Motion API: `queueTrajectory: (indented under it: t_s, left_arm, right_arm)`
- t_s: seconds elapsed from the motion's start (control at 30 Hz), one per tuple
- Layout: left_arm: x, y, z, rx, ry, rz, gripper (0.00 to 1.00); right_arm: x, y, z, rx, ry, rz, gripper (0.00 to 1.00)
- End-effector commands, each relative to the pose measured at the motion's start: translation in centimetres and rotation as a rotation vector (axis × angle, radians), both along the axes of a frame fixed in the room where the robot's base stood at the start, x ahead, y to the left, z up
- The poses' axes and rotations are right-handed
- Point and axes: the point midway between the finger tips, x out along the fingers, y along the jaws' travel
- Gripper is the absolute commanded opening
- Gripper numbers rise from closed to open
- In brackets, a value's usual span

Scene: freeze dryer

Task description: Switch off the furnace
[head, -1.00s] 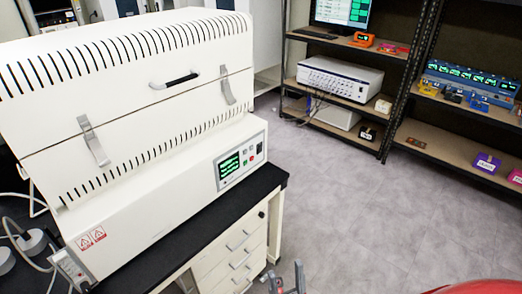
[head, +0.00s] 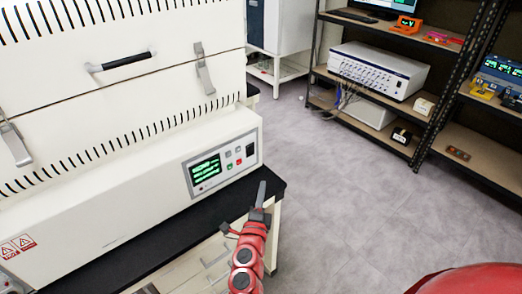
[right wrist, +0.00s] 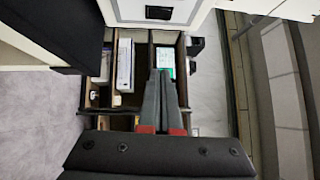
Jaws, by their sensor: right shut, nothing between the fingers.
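The white furnace (head: 120,205) stands on a black-topped bench at the left of the head view. Its front control panel (head: 256,136) has a lit green display (head: 206,169), a small green button (head: 229,167), a red button (head: 239,162) and a dark switch (head: 250,150). My right gripper (head: 261,192) is shut and empty, its fingers pointing up, below and right of the panel. I see no contact with the panel. My left gripper is not in view.
The black bench edge (head: 150,262) runs in front of the furnace, near my right arm. A dark compartmented unit (right wrist: 128,108) with boxes shows in the right wrist view. Shelves with instruments (head: 378,70) stand at the right; the grey floor (head: 335,205) between is clear.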

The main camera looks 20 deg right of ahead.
Motion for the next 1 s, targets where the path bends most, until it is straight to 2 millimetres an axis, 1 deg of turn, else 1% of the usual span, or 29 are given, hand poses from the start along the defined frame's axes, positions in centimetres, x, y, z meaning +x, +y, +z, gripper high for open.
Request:
queueTrajectory:
  t_s: [0.03,0.17,0.43,0.57,0.73,1.0]
  left_arm:
    - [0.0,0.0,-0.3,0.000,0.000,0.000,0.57]
    - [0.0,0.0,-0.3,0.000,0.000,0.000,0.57]
    - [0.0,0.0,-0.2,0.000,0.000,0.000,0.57]
    - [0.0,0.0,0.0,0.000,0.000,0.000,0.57]
    - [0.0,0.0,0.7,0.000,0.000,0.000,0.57]
    - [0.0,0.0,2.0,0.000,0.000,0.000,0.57]
  right_arm:
    - [0.4,0.6,-0.1,0.033,-0.007,0.024,0.00]
    - [0.9,1.2,0.1,0.066,-0.015,0.049,0.00]
    - [0.9,1.2,0.1,0.065,-0.014,0.049,0.00]
    - [1.5,0.9,0.3,0.063,-0.014,0.049,0.00]
    - [3.8,-0.3,0.7,0.061,-0.015,0.047,0.00]
    - [8.9,-2.6,1.3,0.060,-0.016,0.049,0.00]
